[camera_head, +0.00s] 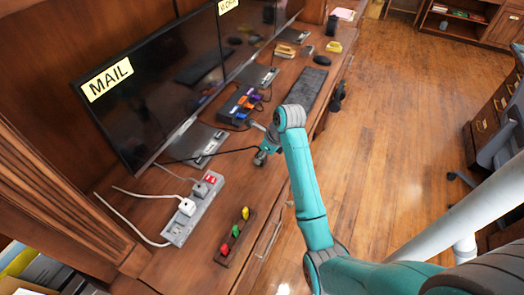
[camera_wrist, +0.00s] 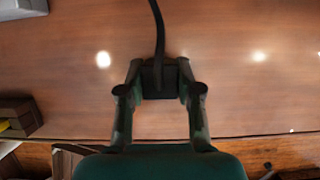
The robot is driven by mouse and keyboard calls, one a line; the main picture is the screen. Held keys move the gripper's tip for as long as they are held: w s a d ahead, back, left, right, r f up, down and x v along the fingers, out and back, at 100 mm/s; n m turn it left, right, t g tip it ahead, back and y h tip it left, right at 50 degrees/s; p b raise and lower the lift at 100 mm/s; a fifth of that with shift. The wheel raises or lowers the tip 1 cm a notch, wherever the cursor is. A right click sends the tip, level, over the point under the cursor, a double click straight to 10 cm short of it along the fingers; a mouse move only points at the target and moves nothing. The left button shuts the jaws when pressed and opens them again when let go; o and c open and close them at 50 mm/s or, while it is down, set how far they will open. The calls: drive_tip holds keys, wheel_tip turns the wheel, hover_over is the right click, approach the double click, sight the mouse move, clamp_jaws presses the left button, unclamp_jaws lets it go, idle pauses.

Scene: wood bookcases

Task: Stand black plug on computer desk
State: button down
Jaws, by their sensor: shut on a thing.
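My gripper (camera_head: 262,157) is over the front part of the wooden computer desk (camera_head: 268,190), near its edge. In the wrist view my gripper (camera_wrist: 160,88) is shut on the black plug (camera_wrist: 158,80), a dark block between the two fingers. Its black cord (camera_wrist: 158,25) runs up and away across the desk surface (camera_wrist: 235,45). In the head view the cord (camera_head: 225,151) leads left from my gripper toward the monitor stand. The plug itself is mostly hidden there by my gripper. I cannot tell whether the plug touches the desk.
A grey power strip (camera_head: 177,229) with a white plug (camera_head: 187,207) lies left of my gripper. A wooden holder (camera_head: 226,255) with coloured pieces is nearer. A box with coloured plugs (camera_head: 240,100) and a dark keyboard (camera_head: 303,91) lie beyond. A monitor (camera_head: 150,95) stands behind.

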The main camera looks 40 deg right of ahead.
drive_tip(key=shift+f, duration=0.15)
drive_tip(key=c, duration=0.8)
unclamp_jaws()
drive_tip(key=shift+s+d+r, duration=0.1)
drive_tip(key=shift+s+r, duration=0.05)
drive_tip(key=shift+r, duration=0.45)
drive_tip(key=s+d, duration=0.1)
drive_tip(key=s, duration=0.2)
drive_tip(key=s+d, duration=0.1)
drive_tip(key=s, duration=0.3)
drive_tip(key=s+d, duration=0.2)
drive_tip(key=s, duration=0.2)
drive_tip(key=shift+s+r, duration=0.1)
drive_tip(key=shift+s, duration=0.15)
